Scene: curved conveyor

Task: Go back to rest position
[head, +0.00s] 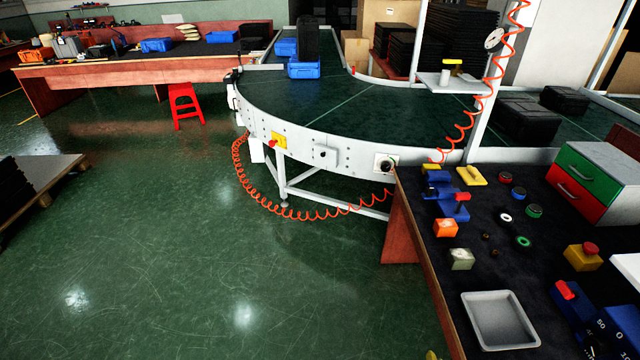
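Neither of my grippers shows in the head view, and no part of my arms can be made out. The task names no object. A workbench (452,290) with a dark top stands at the right. The curved conveyor (350,105) with a dark green belt runs behind it. A blue bin (303,70) with a black case (308,38) sits on the far part of the belt.
An empty grey tray (500,320) lies at the bench's front. Several small parts lie behind it, near a green-and-red drawer box (595,180). An orange coiled hose (245,175) hangs below the conveyor.

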